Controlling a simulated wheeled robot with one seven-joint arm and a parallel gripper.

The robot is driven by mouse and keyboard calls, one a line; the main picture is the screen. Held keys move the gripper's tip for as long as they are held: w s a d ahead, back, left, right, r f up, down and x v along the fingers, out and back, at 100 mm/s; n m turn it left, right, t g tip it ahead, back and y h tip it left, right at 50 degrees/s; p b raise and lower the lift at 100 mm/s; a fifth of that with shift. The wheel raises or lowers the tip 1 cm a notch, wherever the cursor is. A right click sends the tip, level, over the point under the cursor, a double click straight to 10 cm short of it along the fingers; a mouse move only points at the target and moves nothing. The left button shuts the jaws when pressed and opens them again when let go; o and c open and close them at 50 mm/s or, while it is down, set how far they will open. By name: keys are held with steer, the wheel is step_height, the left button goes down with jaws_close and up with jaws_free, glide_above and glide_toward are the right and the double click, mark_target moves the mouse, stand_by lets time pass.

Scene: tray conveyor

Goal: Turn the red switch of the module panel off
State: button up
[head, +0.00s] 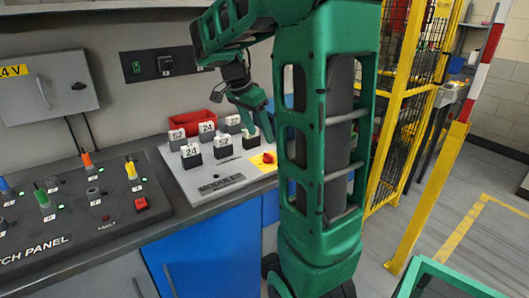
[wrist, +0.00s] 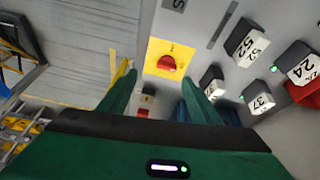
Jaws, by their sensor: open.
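The red switch (head: 268,157) sits on a yellow plate at the right end of the grey module panel (head: 218,184). In the wrist view the red switch (wrist: 167,63) is a round knob on its yellow plate (wrist: 158,47), ahead of the fingertips. My gripper (head: 258,130) is above the right part of the panel, close to the switch. In the wrist view my gripper (wrist: 158,76) is open, with one finger on each side of the switch in the picture. Nothing is between the fingers. I cannot tell the exact gap to the knob.
Several numbered modules (head: 191,154) stand on the panel left of the switch, with a red bin (head: 193,121) behind. A patch panel (head: 78,205) with coloured plugs and a red button is at the left. A yellow fence (head: 403,100) stands right of my arm.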

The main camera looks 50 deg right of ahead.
mark_target(268, 154)
steer(key=shift+m, duration=0.6)
steer(key=x, duration=0.3)
steer(key=w+d+x, duration=0.1)
steer(key=x, duration=0.6)
steer(key=shift+w+d+f, duration=0.15)
steer(key=shift+w+d, duration=0.15)
steer(key=shift+w, duration=0.1)
steer(key=shift+c, duration=0.4)
steer(key=c, duration=1)
